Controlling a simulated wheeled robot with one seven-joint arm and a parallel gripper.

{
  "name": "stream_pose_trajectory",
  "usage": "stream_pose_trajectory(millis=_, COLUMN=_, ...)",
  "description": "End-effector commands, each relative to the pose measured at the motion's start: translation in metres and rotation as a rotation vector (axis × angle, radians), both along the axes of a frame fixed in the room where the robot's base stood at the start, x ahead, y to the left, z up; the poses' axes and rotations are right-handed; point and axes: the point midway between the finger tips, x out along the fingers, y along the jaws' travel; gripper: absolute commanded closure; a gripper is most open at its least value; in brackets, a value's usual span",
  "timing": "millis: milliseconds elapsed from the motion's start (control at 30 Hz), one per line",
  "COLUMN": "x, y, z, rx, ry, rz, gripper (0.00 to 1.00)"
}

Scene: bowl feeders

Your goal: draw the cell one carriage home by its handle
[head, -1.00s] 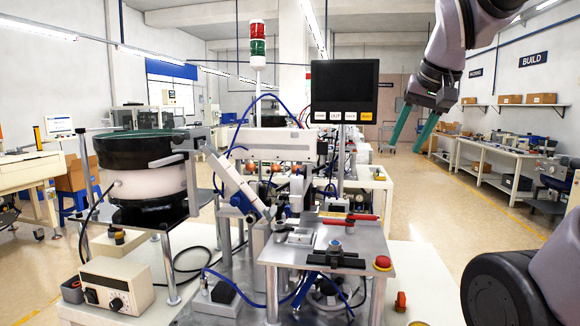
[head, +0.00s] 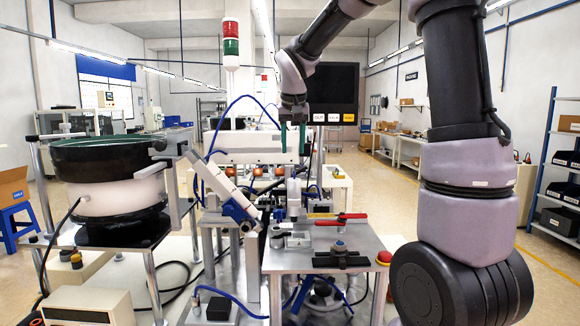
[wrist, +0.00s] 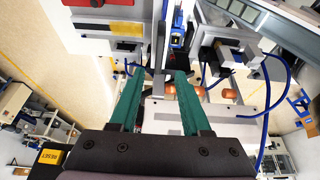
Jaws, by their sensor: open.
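My gripper (head: 293,138) points down over the rear part of the machine in the head view, its two green fingers apart and nothing between them. In the wrist view the open fingers (wrist: 160,78) hang above the machine, over a narrow grey rail (wrist: 171,50) with dark and blue parts along it. I cannot tell which part is the cell one carriage or its handle. On the near metal plate (head: 345,275) are a dark crossbar with a knob (head: 340,248) and a red-handled clamp (head: 340,218); my gripper is well away from both.
A bowl feeder (head: 110,190) stands on the left, with a sloping chute (head: 228,190) towards the machine. A dark monitor (head: 333,85) stands close to the right of my gripper. A stack light (head: 231,50) rises behind. A red button (head: 384,257) sits at the plate's right edge.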

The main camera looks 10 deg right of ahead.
Motion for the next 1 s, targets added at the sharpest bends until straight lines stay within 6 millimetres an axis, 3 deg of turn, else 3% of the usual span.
stream_pose_trajectory(millis=100, x=0.008, y=-0.002, z=-0.024, rx=0.0, ry=0.004, rz=0.0, gripper=0.53)
stream_pose_trajectory(millis=333, x=0.023, y=-0.005, z=-0.056, rx=0.001, ry=0.002, rz=-0.001, gripper=0.53)
stream_pose_trajectory(millis=767, x=0.027, y=-0.006, z=-0.068, rx=0.0, ry=0.0, rz=-0.001, gripper=0.53)
stream_pose_trajectory(millis=800, x=0.027, y=-0.006, z=-0.068, rx=0.0, ry=0.0, rz=-0.001, gripper=0.56)
stream_pose_trajectory(millis=900, x=0.027, y=-0.006, z=-0.068, rx=0.0, ry=0.0, rz=-0.001, gripper=0.95)
stream_pose_trajectory(millis=933, x=0.027, y=-0.006, z=-0.068, rx=0.0, ry=0.0, rz=-0.001, gripper=1.0)
stream_pose_trajectory(millis=1000, x=0.027, y=-0.006, z=-0.068, rx=0.001, ry=0.0, rz=-0.001, gripper=1.0)
